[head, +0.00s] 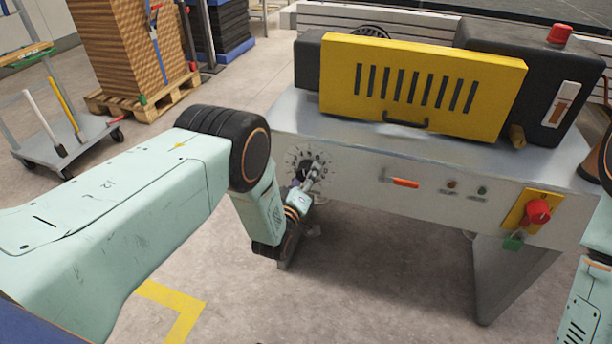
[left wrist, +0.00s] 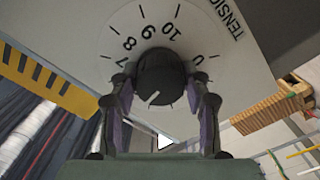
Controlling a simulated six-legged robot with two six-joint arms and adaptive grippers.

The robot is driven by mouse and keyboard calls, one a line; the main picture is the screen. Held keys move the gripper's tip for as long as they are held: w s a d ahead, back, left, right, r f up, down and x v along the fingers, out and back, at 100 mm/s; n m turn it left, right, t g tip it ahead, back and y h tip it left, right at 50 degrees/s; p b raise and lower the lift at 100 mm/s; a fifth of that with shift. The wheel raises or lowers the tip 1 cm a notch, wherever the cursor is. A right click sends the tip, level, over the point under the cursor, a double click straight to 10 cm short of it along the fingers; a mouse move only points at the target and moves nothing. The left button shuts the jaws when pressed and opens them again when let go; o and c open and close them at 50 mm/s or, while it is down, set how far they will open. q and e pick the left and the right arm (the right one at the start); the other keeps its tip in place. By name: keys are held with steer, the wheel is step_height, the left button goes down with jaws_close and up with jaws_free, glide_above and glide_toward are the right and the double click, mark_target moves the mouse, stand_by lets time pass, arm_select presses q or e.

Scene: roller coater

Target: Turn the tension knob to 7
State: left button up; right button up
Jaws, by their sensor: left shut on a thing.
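The tension knob (left wrist: 162,77) is black and round, on a white dial (left wrist: 205,40) lettered TENSION. In the left wrist view the numbers 7, 8, 9, 10 and 0 show around it; the rest of the scale is hidden. A white mark on the knob points down and left in that view, away from the visible 7. My left gripper (left wrist: 162,112) has a finger on each side of the knob and is shut on it. In the head view my left gripper (head: 308,185) covers part of the dial (head: 292,157) on the machine's front. My right gripper is out of view.
The machine's grey front panel (head: 350,165) also carries an orange handle (head: 405,183) and a red knob on a yellow plate (head: 538,211). A yellow slotted guard (head: 420,82) sits above. A cart (head: 60,135) and stacked cardboard (head: 130,45) stand at the left.

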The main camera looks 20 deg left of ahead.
arm_select(q)
steer(key=m, duration=0.6)
steer(key=shift+m, duration=0.3)
steer(key=m, duration=0.6)
steer(key=shift+a, duration=0.1)
steer(key=shift+m, duration=0.5)
steer(key=o, duration=1.2)
steer(key=shift+c, duration=0.2)
steer(key=shift+s, duration=0.1)
steer(key=s, duration=1.1)
steer(key=shift+s+a, duration=0.2)
steer(key=shift+s, duration=0.2)
